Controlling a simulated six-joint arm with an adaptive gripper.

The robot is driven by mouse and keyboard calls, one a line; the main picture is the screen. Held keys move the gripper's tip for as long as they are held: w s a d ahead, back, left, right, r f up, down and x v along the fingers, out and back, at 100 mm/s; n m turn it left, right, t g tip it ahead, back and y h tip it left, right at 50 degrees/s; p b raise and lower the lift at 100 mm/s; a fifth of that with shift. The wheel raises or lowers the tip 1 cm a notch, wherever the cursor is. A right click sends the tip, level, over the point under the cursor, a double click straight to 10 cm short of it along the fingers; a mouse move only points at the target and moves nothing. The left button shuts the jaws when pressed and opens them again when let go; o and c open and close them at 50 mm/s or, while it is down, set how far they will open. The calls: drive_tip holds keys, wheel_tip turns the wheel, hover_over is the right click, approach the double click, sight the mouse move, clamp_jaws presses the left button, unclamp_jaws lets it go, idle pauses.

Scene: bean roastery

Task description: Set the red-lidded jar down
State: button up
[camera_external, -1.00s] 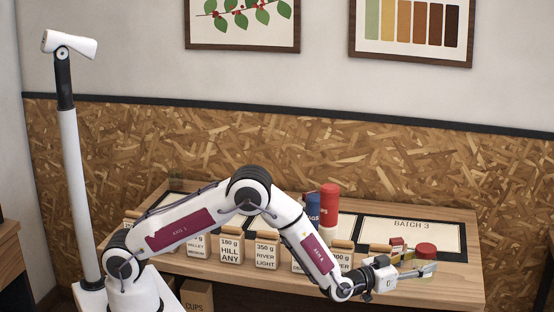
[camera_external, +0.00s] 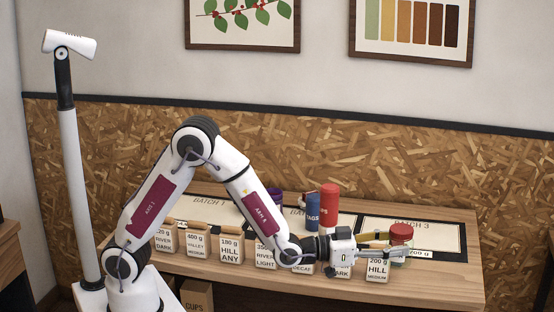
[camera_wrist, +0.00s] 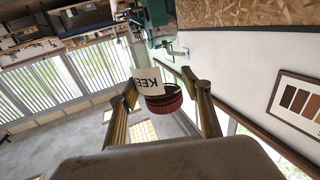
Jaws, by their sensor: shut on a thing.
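The red-lidded jar (camera_external: 401,232) is between the fingers of my gripper (camera_external: 402,243) at the right side of the table in the external view. Its red lid faces up there, and the fingers cover much of its body. In the wrist view the jar (camera_wrist: 168,101) shows a dark red lid and a white label with part of a word, between the two fingers of my gripper (camera_wrist: 160,82). The gripper is shut on it. The jar looks raised near the front edge of the BATCH 3 mat (camera_external: 452,232); its exact height cannot be told.
A tall red canister (camera_external: 329,205) and a blue canister (camera_external: 312,210) stand behind my forearm. The wooden table (camera_external: 455,275) is bare at front right.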

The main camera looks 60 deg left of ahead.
drive_tip(key=s+a+r+m+g+h, duration=0.1)
drive_tip(key=s+a+r+h, duration=0.1)
drive_tip(key=s+r, duration=0.8)
drive_tip(key=s+a+r+m+g+h, duration=0.1)
drive_tip(key=s+a+r+m+h, duration=0.1)
drive_tip(key=s+r, duration=0.8)
drive_tip(key=shift+s+a+g, duration=0.3)
drive_tip(key=shift+s+a, duration=0.35)
drive_tip(key=shift+a, duration=0.1)
drive_tip(key=w+a+n+t+y, duration=0.1)
drive_tip(key=w+a+y, duration=0.3)
drive_tip(key=a, duration=0.6)
drive_tip(key=w+a+n+t+y, duration=0.1)
drive_tip(key=w+a+n+y, duration=0.2)
drive_tip(key=a, duration=0.8)
drive_tip(key=w+a+n+t+y, duration=0.2)
drive_tip(key=w+a+n+y, duration=0.2)
drive_tip(key=a, duration=0.7)
drive_tip(key=shift+w+a+y, duration=0.15)
drive_tip(key=shift+w+y, duration=0.15)
drive_tip(key=shift+w, duration=0.1)
